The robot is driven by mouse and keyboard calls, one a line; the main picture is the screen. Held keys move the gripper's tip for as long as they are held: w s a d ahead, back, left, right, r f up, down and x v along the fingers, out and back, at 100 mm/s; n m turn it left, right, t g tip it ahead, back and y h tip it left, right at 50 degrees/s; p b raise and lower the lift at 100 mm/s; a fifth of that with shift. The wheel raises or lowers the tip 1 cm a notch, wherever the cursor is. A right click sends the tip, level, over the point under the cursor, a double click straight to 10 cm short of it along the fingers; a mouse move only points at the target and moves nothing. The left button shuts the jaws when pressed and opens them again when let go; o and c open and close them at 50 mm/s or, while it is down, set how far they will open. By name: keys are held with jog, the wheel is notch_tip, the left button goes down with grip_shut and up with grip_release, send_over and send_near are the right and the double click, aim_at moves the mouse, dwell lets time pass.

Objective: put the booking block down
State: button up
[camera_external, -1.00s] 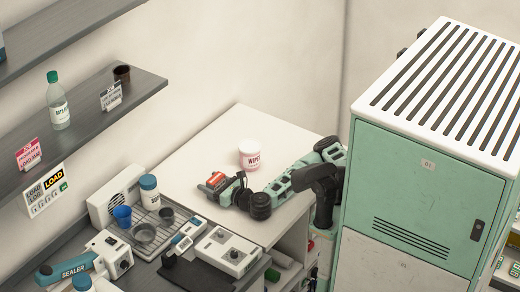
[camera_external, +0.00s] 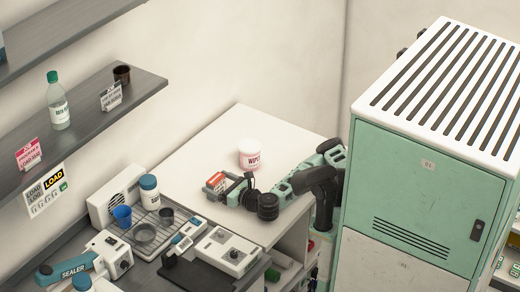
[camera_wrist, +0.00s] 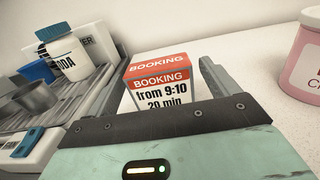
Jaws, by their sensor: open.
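The booking block (camera_external: 216,181), a red and white box lettered "BOOKING from 9:10 20 min", stands upright on the white counter top (camera_external: 205,150). In the wrist view the block (camera_wrist: 158,80) sits between the two fingers. My gripper (camera_external: 224,190) is open around it, with a clear gap at the right finger in the wrist view. The gap on the left side is narrower, and I cannot tell whether that finger touches. The block's lower part is hidden behind my gripper body in the wrist view.
A pink and white wipes tub (camera_external: 250,155) stands behind my gripper on the counter. The counter behind the block is clear.

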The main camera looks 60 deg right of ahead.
notch_tip(320, 180, up, 6)
jog(key=shift+f, duration=0.1)
dwell(0.5)
